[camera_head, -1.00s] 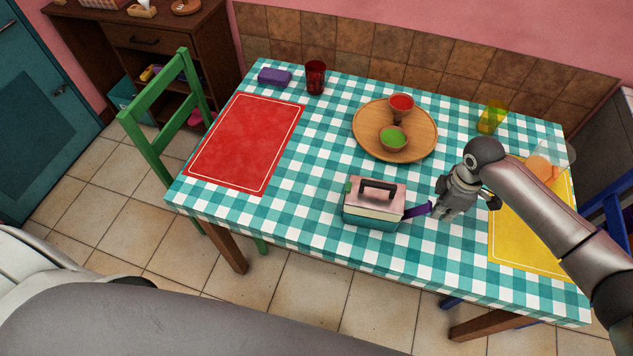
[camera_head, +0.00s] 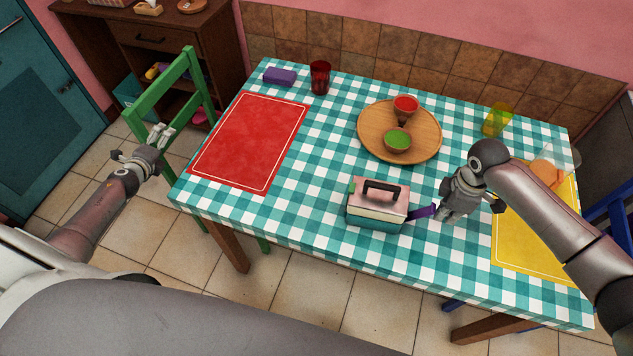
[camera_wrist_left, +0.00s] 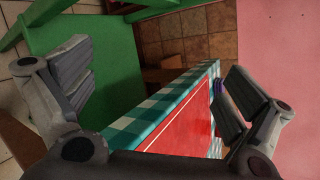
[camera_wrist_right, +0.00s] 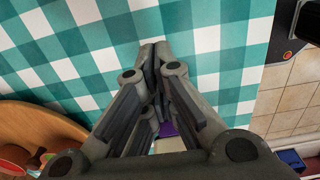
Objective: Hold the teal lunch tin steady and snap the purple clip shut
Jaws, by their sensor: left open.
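The teal lunch tin (camera_head: 375,222) stands near the front edge of the table, with a cream band, a pinkish lid and a dark top handle (camera_head: 381,188). The purple clip (camera_head: 421,212) sticks out from its right side, swung away from the wall. My right gripper (camera_head: 443,214) is just right of the clip, pointing down; its fingertips meet in the right wrist view (camera_wrist_right: 152,48), with nothing visible between them. A bit of purple (camera_wrist_right: 168,130) shows behind the fingers there. My left gripper (camera_head: 148,148) is open and empty, left of the table by the green chair, far from the tin.
A red placemat (camera_head: 250,142) lies between my left gripper and the tin. A wooden tray (camera_head: 372,146) with a green bowl (camera_head: 397,140) and a red-filled cup (camera_head: 405,104) is behind the tin. A yellow placemat (camera_head: 525,245) is at right. The green chair (camera_head: 145,125) stands at the left.

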